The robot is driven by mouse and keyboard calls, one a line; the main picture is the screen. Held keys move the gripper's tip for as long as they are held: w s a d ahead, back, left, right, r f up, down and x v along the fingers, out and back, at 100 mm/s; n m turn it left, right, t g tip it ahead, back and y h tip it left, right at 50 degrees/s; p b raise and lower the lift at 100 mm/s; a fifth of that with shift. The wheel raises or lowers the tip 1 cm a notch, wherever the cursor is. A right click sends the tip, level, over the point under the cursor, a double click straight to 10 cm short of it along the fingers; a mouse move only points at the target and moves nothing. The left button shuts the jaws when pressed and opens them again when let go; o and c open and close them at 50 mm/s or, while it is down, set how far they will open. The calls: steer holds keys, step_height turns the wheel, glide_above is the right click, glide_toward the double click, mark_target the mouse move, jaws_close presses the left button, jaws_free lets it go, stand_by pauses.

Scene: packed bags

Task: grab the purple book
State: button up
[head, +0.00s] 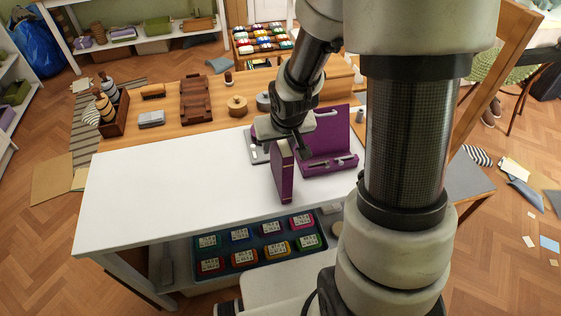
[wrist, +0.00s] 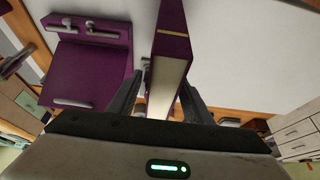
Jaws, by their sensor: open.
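The purple book (head: 284,175) stands upright on the white tabletop in the head view, its narrow side facing the camera. In the wrist view the book (wrist: 174,35) runs between my fingers, with its pale page edge showing. My gripper (head: 285,147) is above the book's upper end, pointing down. In the wrist view my gripper (wrist: 162,92) is open, with one finger on each side of the book. A gap shows on the left; I cannot tell whether the right finger touches it.
An open purple case (head: 329,132) with metal fittings stands close behind and right of the book. A grey plate lies just left of it. Wooden items, including a brown rack (head: 196,99), stand at the back. The white tabletop (head: 170,195) is clear to the left.

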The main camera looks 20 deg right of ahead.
steer(key=shift+f+b, duration=0.25)
steer(key=shift+b, duration=0.1)
stand_by(0.3)
steer(key=shift+c, duration=0.4)
jaws_close()
stand_by(1.1)
